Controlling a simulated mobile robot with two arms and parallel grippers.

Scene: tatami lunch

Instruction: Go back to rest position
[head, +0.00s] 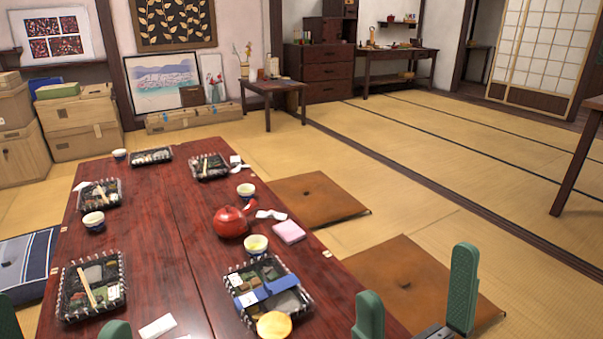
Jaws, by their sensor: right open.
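My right gripper (417,270) is at the bottom right, its two green fingers wide apart with nothing between them. It is beside the right edge of the low red-brown table (190,240), over the floor side. My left gripper (62,318) shows only as two green fingertips at the bottom left edge. They are well apart, and no object is seen held between them. The rest of that gripper is cut off by the frame.
On the table are several lunch trays (92,287), cups (256,245), a red teapot (230,222) and a pink cloth-like item (289,231). Brown floor cushions (318,200) lie to the right. Boxes (80,120) stand back left. The tatami (420,150) at the right is open.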

